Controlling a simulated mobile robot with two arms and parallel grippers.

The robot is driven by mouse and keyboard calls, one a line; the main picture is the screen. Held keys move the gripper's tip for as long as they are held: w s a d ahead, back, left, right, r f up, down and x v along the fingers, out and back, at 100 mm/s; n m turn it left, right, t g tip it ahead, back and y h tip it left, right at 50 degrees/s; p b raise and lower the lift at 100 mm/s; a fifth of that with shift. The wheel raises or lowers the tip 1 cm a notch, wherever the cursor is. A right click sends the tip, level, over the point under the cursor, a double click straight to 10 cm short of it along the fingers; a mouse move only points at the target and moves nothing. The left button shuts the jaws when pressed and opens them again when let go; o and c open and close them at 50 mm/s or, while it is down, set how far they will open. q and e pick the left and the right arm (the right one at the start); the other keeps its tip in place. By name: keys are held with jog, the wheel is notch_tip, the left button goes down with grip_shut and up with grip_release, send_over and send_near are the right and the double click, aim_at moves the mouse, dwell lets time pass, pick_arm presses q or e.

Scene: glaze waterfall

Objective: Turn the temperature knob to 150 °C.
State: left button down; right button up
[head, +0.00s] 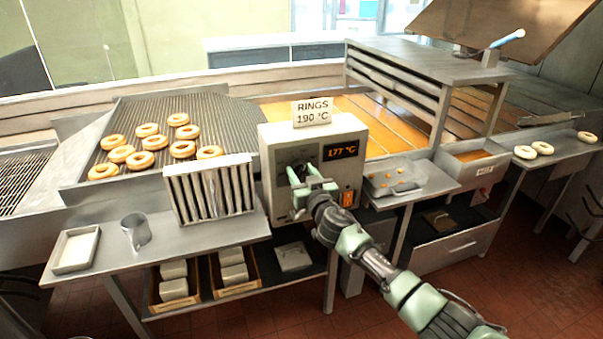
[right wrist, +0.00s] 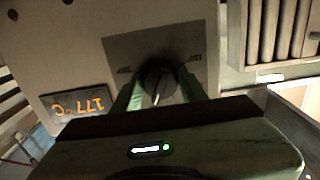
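The temperature knob (right wrist: 158,84) is a dark round knob on the front of a light grey control box (head: 272,157). My right gripper (head: 303,175) is at the box front. In the right wrist view its two green fingers (right wrist: 160,88) lie on both sides of the knob, close against it. My left gripper is not in view.
A slatted metal rack (head: 210,188) stands close left of the box. A shallow tray (head: 408,182) sits right of it. Ring doughnuts (head: 141,160) lie on the grate behind, beside the orange oil bath (head: 385,123).

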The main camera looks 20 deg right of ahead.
jog(key=shift+n, duration=1.5)
jog(key=n, duration=0.3)
jog(key=shift+n+b, duration=0.3)
jog(key=n, duration=0.3)
jog(key=shift+d+n, duration=0.1)
jog(key=shift+n, duration=0.2)
jog(key=n, duration=0.3)
jog(key=shift+r+n, duration=0.1)
jog(key=shift+n, duration=0.2)
jog(key=n, duration=0.3)
jog(key=shift+n+p, duration=0.3)
jog(key=n, duration=0.3)
jog(key=shift+r+n+p, duration=0.1)
jog(key=shift+n+p, duration=0.2)
jog(key=shift+n, duration=0.1)
jog(key=n+p, duration=0.1)
jog(key=n, duration=0.5)
jog(key=shift+n, duration=0.3)
jog(key=shift+p, duration=0.3)
